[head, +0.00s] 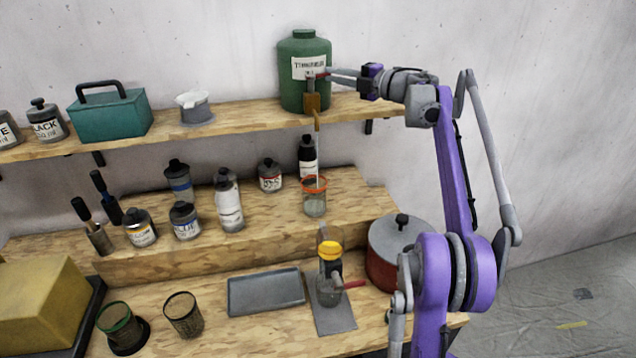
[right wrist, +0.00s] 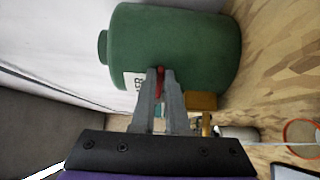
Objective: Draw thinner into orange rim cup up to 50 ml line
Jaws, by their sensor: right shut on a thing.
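The green thinner jug (head: 305,50) stands on the upper shelf with a brass tap (head: 312,104) on its front. My right gripper (head: 324,76) is shut on the tap's red lever (right wrist: 160,82), in front of the jug's label. A thin pale stream runs from the spout down into the orange rim cup (head: 314,202), which stands upright on the raised step below. The cup is clear, and its lower part looks filled. Its orange rim also shows at the right of the right wrist view (right wrist: 288,138). The 50 ml line is too small to read. My left gripper is not in view.
Several bottles, including a dark one (head: 307,150) just behind the cup, stand on the step. A teal box (head: 110,115) sits on the upper shelf (head: 235,128).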

